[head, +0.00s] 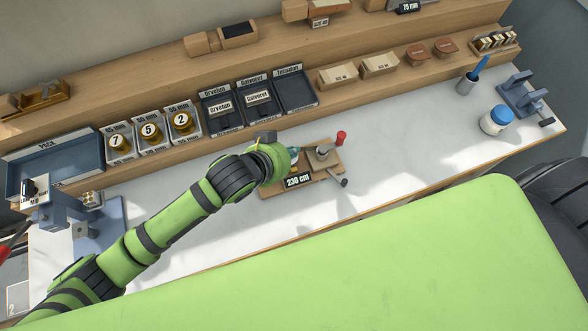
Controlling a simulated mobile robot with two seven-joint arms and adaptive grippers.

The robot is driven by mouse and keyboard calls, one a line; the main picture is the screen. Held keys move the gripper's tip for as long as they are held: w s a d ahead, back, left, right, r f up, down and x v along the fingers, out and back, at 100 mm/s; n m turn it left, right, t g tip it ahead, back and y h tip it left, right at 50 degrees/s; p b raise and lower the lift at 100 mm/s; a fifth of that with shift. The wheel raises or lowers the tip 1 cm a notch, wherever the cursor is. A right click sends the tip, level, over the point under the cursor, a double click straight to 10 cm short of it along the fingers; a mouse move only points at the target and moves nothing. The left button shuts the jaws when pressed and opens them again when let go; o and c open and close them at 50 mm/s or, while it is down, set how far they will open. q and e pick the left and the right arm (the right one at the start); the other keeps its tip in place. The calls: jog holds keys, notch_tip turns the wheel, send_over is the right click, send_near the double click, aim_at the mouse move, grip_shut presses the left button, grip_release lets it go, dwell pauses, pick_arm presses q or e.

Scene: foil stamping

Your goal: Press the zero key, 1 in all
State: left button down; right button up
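A wooden measuring device (330,162) stands on the white bench near the middle, with a dark display (298,181) reading "230 cm". A red knob (341,137) and a dark-tipped lever (342,182) are on its right side. My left gripper (291,153) is over the device's left part, at the end of my green arm. My wrist covers that part, and I cannot make out the zero key or whether the gripper touches anything. The fingers are mostly hidden, so their opening does not show. My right gripper is not in view.
Behind the device are dark labelled trays (260,100) and numbered bins (150,131). A blue-grey press (70,210) stands at the left. A blue-lidded jar (496,119) and blue stand (520,93) are at the right. The bench between device and jar is clear.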

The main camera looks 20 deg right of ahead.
pick_arm(q)
jog(key=b, duration=0.4)
send_over(294, 170)
jog(key=f, duration=0.4)
jog(key=shift+a, duration=0.4)
notch_tip(294, 170, down, 2)
jog(key=shift+f+b, duration=0.1)
jog(key=shift+b, duration=0.35)
jog(key=shift+f, duration=0.15)
jog(key=shift+f, duration=0.3)
